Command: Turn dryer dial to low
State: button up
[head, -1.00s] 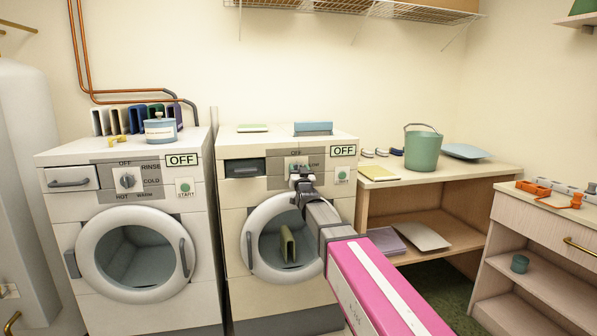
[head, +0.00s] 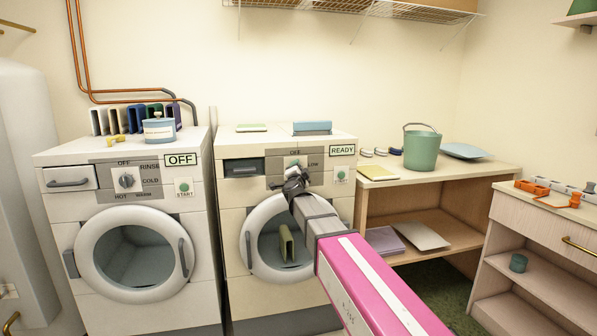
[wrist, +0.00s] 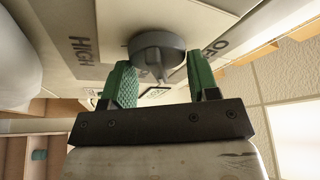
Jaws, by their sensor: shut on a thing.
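The dryer (head: 235,195) is the right-hand of two cream machines. Its display (head: 342,150) reads READY. Its control panel shows OFF above the dial and LOW to the right. The grey round dial (wrist: 152,50) shows in the wrist view between my green fingertips, with its narrow pointer end toward my gripper. HIGH is printed left of it and OFF to its right. My gripper (wrist: 158,74) is shut on the dial, and it also shows at the panel in the head view (head: 294,174). It hides most of the dial there, so the exact setting is unclear.
The washer (head: 50,200) stands left, its display reading OFF. A green START button (head: 341,175) sits right of the dial. A blue box (head: 312,128) lies on the dryer top. A wooden table (head: 480,172) with a green bucket (head: 421,150) stands to the right.

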jog(key=shift+f+m+g+h, duration=0.1)
jog(key=shift+m+g+h, duration=0.25)
jog(key=shift+m, duration=0.7)
jog(key=shift+m+g+h, duration=0.15)
jog(key=shift+m+g, duration=0.4)
jog(key=shift+m, duration=0.5)
jog(key=o, duration=0.9)
jog(key=shift+d, duration=0.1)
jog(key=s, duration=0.7)
jog(key=s+a, duration=0.1)
jog(key=s, duration=0.2)
jog(key=shift+s+a+f, duration=0.1)
jog(key=shift+s+f, duration=0.25)
jog(key=shift+f, duration=0.05)
